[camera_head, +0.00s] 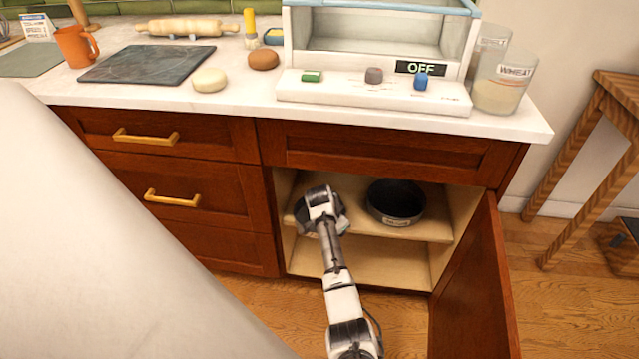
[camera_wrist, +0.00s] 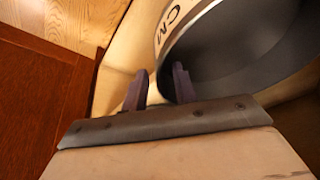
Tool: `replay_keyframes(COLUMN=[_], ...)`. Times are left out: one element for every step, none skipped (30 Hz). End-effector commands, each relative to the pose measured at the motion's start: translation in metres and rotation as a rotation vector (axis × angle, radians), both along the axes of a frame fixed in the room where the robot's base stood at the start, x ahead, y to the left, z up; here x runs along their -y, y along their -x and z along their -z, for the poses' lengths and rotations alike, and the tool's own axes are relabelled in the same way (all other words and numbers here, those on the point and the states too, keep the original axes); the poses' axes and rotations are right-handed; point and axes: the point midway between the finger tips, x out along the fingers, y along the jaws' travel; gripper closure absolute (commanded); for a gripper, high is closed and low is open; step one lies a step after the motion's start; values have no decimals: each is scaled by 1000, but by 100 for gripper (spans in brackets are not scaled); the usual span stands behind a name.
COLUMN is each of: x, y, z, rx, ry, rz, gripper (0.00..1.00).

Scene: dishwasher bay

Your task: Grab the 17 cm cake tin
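A dark round tin (camera_head: 302,217) stands on the cabinet's upper shelf at the left, partly hidden by my gripper (camera_head: 322,200) in the head view. In the wrist view a large tin (camera_wrist: 225,60) fills the upper right, with a pale label (camera_wrist: 174,18) reading "CM"; its number is out of view. My gripper (camera_wrist: 161,75) is open, one finger outside the tin's wall and the other over its inner side, with the wall between them. I cannot tell whether either finger touches it. A second dark tin (camera_head: 397,203) with a small, unreadable label stands to the right.
The cabinet door (camera_head: 474,285) hangs open on the right. The lower shelf (camera_head: 370,267) looks empty where visible. The countertop (camera_head: 240,95) overhangs above, with a glass-fronted appliance (camera_head: 375,100) marked OFF. A wooden stool (camera_head: 590,150) stands farther right.

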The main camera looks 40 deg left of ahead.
Motion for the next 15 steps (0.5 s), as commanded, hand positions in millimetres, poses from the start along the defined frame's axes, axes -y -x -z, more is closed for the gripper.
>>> replay_keyframes(x=[0, 0, 0, 0, 0, 0, 0, 0, 0, 0, 0, 0, 0, 0, 0], y=[0, 0, 0, 0, 0, 0, 0, 0, 0, 0, 0, 0, 0, 0, 0], z=[0, 0, 0, 0, -1, -1, -1, -1, -1, -1, -1, -1, -1, -1, -1], rx=[0, 0, 0, 0, 0, 0, 0, 0, 0, 0, 0, 0, 0, 0, 0], ry=[0, 0, 0, 0, 0, 0, 0, 0, 0, 0, 0, 0, 0, 0, 0], rz=[0, 0, 0, 0, 0, 0, 0, 0, 0, 0, 0, 0, 0, 0, 0], gripper=[72, 72, 73, 77, 81, 86, 90, 94, 99, 100, 100, 100, 100, 100, 100])
